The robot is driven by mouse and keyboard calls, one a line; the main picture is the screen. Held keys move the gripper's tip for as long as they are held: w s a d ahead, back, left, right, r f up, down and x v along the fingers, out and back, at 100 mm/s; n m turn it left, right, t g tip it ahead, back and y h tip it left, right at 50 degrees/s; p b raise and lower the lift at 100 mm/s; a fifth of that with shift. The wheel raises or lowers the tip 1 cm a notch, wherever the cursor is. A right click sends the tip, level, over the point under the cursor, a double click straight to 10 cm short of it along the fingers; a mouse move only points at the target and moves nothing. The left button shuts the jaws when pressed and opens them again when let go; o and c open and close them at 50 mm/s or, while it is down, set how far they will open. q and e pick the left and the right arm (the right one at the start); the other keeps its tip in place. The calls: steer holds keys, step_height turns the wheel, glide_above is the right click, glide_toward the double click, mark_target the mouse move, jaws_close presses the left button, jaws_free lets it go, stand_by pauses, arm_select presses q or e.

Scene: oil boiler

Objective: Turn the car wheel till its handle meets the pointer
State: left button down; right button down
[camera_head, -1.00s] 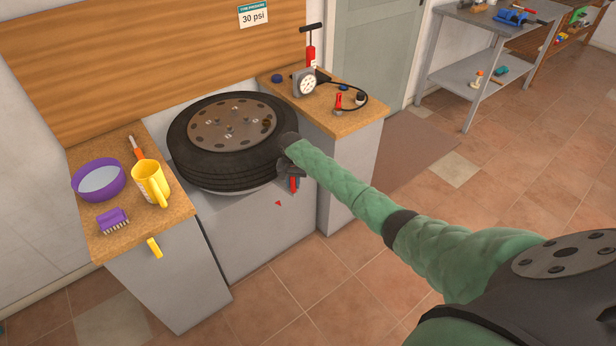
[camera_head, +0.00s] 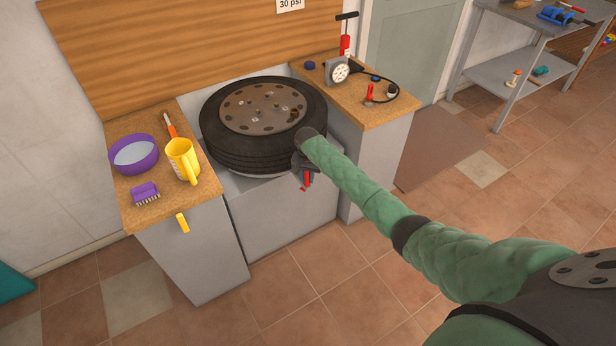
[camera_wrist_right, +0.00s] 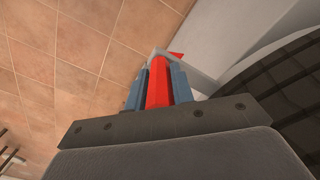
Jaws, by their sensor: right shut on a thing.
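The car wheel (camera_head: 240,155), a black tyre with a grey-brown hub (camera_head: 263,108), lies flat on a grey stand between two cork-topped counters. Its red handle (camera_wrist_right: 158,84) is between the blue fingers of my right gripper (camera_wrist_right: 158,86), which is shut on it at the wheel's front right edge. The handle also shows in the head view (camera_head: 307,178). The red pointer (camera_head: 303,189) is on the stand, right by the handle's lower end. In the wrist view the pointer (camera_wrist_right: 176,56) shows just past the handle's tip; whether they touch, I cannot tell. My left gripper is out of view.
The left counter holds a purple bowl (camera_head: 134,154), a yellow jug (camera_head: 182,160) and a purple brush (camera_head: 145,194). The right counter holds a gauge (camera_head: 339,71), a red pump (camera_head: 346,42) and small parts. The floor in front is clear.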

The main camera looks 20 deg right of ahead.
steer(key=c, duration=1.2)
jaws_free()
steer(key=shift+a, duration=0.1)
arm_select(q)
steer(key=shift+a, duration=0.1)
arm_select(e)
steer(key=shift+r, duration=0.3)
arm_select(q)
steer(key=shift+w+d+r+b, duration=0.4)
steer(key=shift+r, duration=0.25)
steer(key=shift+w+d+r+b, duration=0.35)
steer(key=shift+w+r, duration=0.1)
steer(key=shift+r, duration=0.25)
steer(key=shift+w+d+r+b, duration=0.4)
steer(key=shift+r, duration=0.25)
arm_select(e)
steer(key=shift+r, duration=3.6)
